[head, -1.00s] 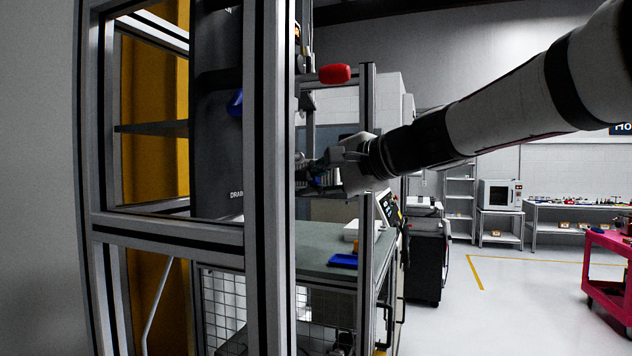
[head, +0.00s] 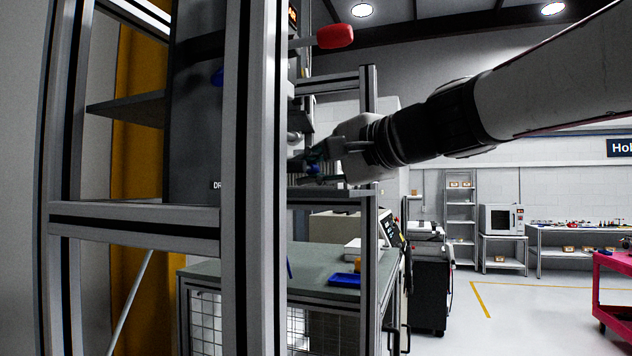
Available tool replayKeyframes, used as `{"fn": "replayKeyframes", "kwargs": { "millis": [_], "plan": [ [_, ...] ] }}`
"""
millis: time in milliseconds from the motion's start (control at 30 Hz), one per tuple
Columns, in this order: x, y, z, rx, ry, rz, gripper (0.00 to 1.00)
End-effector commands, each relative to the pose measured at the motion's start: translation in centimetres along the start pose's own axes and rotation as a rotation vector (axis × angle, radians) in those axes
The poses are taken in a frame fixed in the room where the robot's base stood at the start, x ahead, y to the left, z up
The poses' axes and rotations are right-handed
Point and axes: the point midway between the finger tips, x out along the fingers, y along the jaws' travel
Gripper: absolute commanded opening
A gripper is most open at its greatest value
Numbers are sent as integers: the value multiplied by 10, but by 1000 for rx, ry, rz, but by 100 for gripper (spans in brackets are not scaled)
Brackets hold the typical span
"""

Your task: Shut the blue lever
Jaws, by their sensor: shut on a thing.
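My gripper (head: 316,168) reaches in from the right, behind a front post of the metal frame. Its fingers are shut on a small blue part (head: 313,168) beside the machine. The frames do not show clearly whether this part is the blue lever. The post and fingers hide some of it. Another blue piece (head: 217,77) sits on the side of the dark machine housing (head: 195,135), left of the post. It is apart from my gripper.
Aluminium frame posts (head: 250,200) stand close in front. A red-knobbed handle (head: 335,37) projects above my gripper. Below is a grey-green bench (head: 315,262) with a blue tray (head: 344,280). A pink cart (head: 614,290) stands at right. The floor between is clear.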

Motion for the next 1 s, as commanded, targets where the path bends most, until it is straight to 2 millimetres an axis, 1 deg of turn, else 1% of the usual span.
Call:
{"fn": "replayKeyframes", "kwargs": {
  "millis": [233,267,300,333,367,633,767,867,1000],
  "plan": [
    [-1,-1,-1,-1,3,0,0],
    [-1,-1,-1,-1,3,-1,18],
    [-1,-1,-1,-1,3,-1,27],
    [-1,-1,-1,0,3,-1,33],
    [-1,-1,-1,0,3,-1,36],
    [-1,0,0,0,1,0,36],
    [-6,-1,0,0,3,0,36],
    [-19,-1,0,-1,3,-1,36],
    [-47,-1,0,-1,4,-2,36]
  ]
}}
